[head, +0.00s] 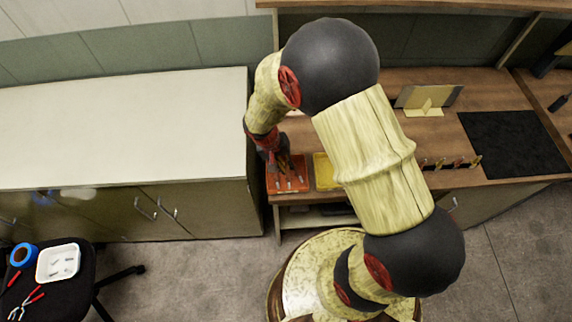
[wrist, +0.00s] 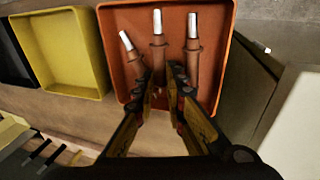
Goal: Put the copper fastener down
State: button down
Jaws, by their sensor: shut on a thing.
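My gripper (wrist: 162,78) is shut on the middle copper fastener (wrist: 158,48), a copper sleeve with a silver pin. The fastener is inside or just over the orange tray (wrist: 218,22); I cannot tell whether it touches the tray floor. Another copper fastener (wrist: 132,55) lies to its left, tilted, and a third (wrist: 192,45) lies to its right. The fingers hide the held fastener's lower end. In the head view my gripper (head: 285,163) is over the orange tray (head: 272,187) at the bench's left end.
A yellow tray (wrist: 60,50) stands left of the orange one; it looks empty in the wrist view. A white-topped cabinet (head: 120,120) stands left of the bench. A black mat (head: 510,145) lies at right. A black stool (head: 85,285) holds a white tray (head: 45,275) and blue tape (head: 24,255).

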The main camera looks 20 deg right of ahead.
jog(key=shift+f, duration=0.15)
jog(key=shift+f+b, duration=0.15)
jog(key=shift+b, duration=0.15)
jog(key=c, duration=1.8)
grip_release()
jog(key=shift+s, duration=0.15)
jog(key=shift+f, duration=0.1)
jog(key=s+a+r+n+t+y+p, duration=0.1)
jog(key=s+r, duration=0.1)
jog(key=r, duration=1.2)
jog(key=s+r+t+y+p, duration=0.1)
jog(key=s+r, duration=0.1)
jog(key=r, duration=1.2)
jog(key=s+r+t, duration=0.1)
jog(key=s+r, duration=0.2)
jog(key=s+r+n+t, duration=0.1)
jog(key=s+r, duration=0.2)
jog(key=s, duration=0.1)
jog(key=s+r+n+t+y, duration=0.1)
jog(key=s+r, duration=0.3)
jog(key=shift+s+d+t, duration=0.15)
jog(key=shift+d+t, duration=0.2)
jog(key=shift+t, duration=0.05)
